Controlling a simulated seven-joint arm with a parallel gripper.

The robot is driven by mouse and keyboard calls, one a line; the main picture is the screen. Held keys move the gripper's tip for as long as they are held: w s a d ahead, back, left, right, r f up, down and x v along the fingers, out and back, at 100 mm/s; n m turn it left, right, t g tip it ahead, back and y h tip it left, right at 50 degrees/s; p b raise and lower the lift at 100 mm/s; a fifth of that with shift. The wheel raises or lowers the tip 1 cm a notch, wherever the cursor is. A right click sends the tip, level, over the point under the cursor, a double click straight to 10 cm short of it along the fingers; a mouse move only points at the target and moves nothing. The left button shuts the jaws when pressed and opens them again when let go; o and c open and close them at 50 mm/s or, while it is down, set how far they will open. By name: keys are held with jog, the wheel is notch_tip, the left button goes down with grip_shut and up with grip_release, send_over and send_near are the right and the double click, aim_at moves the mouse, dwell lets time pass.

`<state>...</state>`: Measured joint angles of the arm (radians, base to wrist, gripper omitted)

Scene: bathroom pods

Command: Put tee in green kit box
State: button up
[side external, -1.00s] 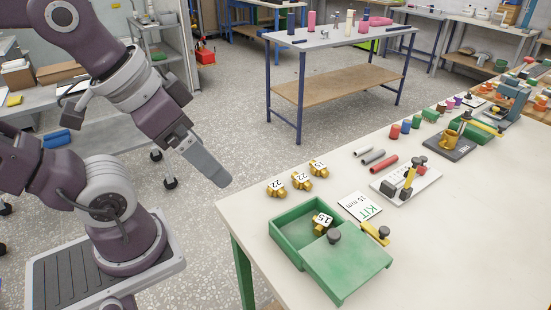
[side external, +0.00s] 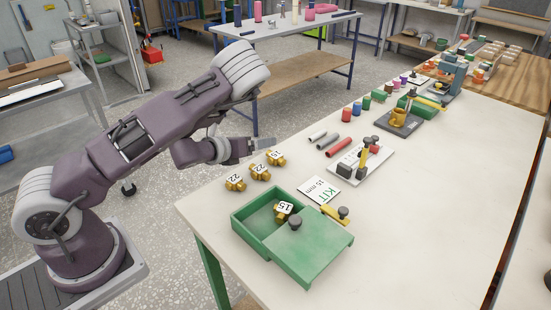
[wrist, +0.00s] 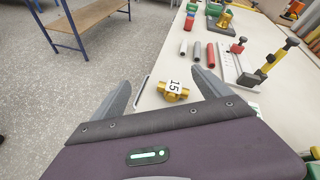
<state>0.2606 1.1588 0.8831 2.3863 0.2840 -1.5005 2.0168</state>
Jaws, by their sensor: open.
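Three brass tees stand in a row on the pale bench, left of the KIT card: two marked 22 (side external: 235,184) (side external: 260,173) and, farthest back, one marked 15 (side external: 277,158). The 15 tee (wrist: 173,92) shows ahead of and between my fingers in the wrist view, not gripped. The green kit box (side external: 243,222) is at the bench's near corner. Its green lid (side external: 308,250), with a dark knob, covers part of it. Another brass piece marked 15 (side external: 283,211) is at the uncovered part. My gripper (side external: 265,146) is open and empty, by the far 15 tee.
The KIT 15 mm card (side external: 320,190) lies behind the box, with a yellow piece with a dark knob (side external: 342,214) beside it. Grey and red tubes (side external: 338,147) and a white fixture plate (side external: 363,163) lie beyond. The right of the bench is clear.

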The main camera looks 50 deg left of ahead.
aim_at(273, 155)
jog(key=f+m+h, duration=0.1)
jog(key=m, duration=0.1)
jog(key=s+d+f+m, duration=0.1)
jog(key=d+f+m+h, duration=0.1)
jog(key=m, duration=0.1)
jog(key=shift+s+d+f+m+h, duration=0.1)
jog(key=shift+s+d+m+h, duration=0.05)
jog(key=shift+m+h, duration=0.15)
jog(key=shift+d+f+m, duration=0.2)
jog(key=shift+d+m, duration=0.05)
jog(key=shift+m, duration=0.25)
jog(key=x, duration=0.7)
jog(key=shift+a+r, duration=0.15)
jog(key=shift+a, duration=0.1)
jog(key=shift+c, duration=0.2)
